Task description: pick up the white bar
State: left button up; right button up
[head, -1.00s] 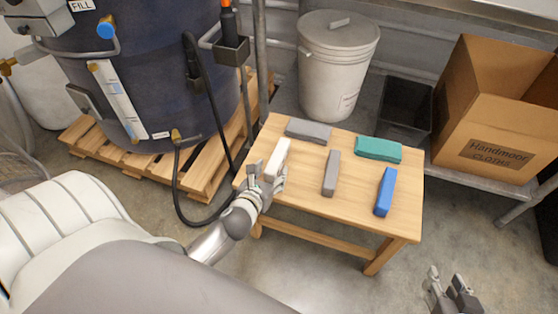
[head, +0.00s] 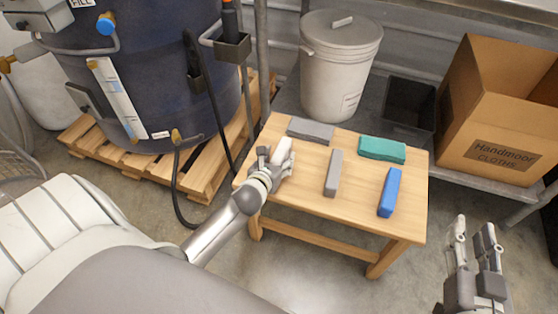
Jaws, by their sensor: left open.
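The white bar (head: 284,147) lies on the left part of the wooden table, with its upper end in view and its lower end hidden by my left gripper. My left gripper (head: 277,158) is open at the bar's near end, with one finger on each side of it. I cannot tell whether the fingers touch the bar. My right gripper (head: 473,238) is at the lower right, off the table, with its fingers apart and nothing between them.
The wooden table (head: 310,203) also bears a flat grey bar (head: 311,131), an upright-lying grey bar (head: 333,172), a green bar (head: 382,149) and a blue bar (head: 389,193). A dark tank (head: 165,85) on a pallet (head: 205,165) stands left. A cardboard box (head: 500,160) stands right.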

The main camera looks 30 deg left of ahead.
pick_arm(q)
jog(key=shift+w+f, duration=0.1)
jog(key=shift+w, duration=0.15)
pick_arm(e)
jog(key=shift+w+a+r+t, duration=0.15)
jog(key=shift+r+t, duration=0.15)
jog(key=shift+r, duration=0.25)
pick_arm(q)
jog(key=shift+c, duration=0.2)
jog(key=c, duration=1.2)
jog(key=shift+o, duration=0.2)
